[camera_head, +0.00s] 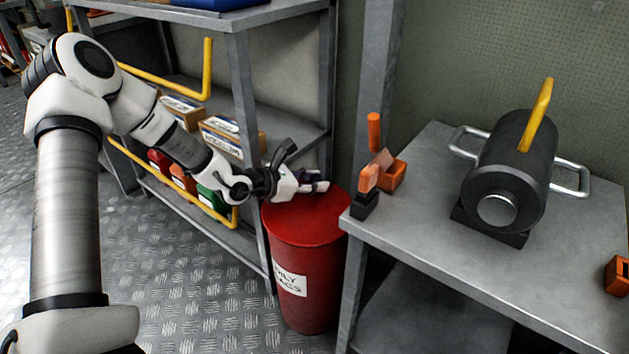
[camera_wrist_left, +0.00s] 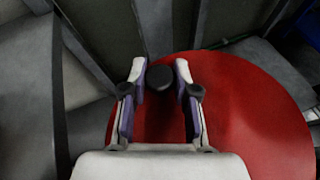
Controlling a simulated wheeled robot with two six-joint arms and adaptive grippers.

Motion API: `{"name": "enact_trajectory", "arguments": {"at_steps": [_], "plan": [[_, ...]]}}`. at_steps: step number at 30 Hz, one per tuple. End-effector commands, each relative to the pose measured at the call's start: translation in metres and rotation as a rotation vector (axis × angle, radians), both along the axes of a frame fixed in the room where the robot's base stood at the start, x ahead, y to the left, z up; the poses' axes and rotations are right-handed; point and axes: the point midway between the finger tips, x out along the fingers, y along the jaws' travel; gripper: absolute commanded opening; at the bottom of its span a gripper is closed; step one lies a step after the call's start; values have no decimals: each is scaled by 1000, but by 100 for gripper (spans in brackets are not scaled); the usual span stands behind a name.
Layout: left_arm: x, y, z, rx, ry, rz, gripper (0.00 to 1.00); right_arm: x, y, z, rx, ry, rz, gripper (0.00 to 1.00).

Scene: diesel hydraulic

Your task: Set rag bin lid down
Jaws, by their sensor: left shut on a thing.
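The red rag bin (camera_head: 318,302) stands on the floor between the shelf rack and the workbench, with a white label on its side. Its round red lid (camera_head: 305,220) is at the top of the bin, level or nearly so; I cannot make out a gap between them. My left gripper (camera_head: 318,185) is over the lid and shut on its knob. In the left wrist view the dark knob (camera_wrist_left: 160,78) is between the fingertips of the left gripper (camera_wrist_left: 160,72), above the red lid (camera_wrist_left: 255,115). My right gripper is not in view.
The grey workbench (camera_head: 425,230) stands close to the bin's right, bearing a dark cylindrical machine (camera_head: 505,180) and orange parts (camera_head: 385,172). A shelf rack (camera_head: 250,100) with boxes and coloured containers is behind and left. The metal floor (camera_head: 180,290) is clear at front left.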

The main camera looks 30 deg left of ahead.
Motion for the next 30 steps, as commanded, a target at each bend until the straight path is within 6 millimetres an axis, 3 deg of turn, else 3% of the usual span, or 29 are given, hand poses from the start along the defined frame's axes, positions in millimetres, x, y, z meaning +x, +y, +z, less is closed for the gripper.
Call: {"name": "enact_trajectory", "arguments": {"at_steps": [17,18,20,30], "plan": [[0,0,-12,0,0,0,0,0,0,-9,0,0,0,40],[0,0,-12,0,-1,0,36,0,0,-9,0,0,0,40],[0,0,-11,0,-1,0,57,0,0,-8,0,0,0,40],[0,0,-10,0,0,0,58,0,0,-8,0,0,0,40]]}}
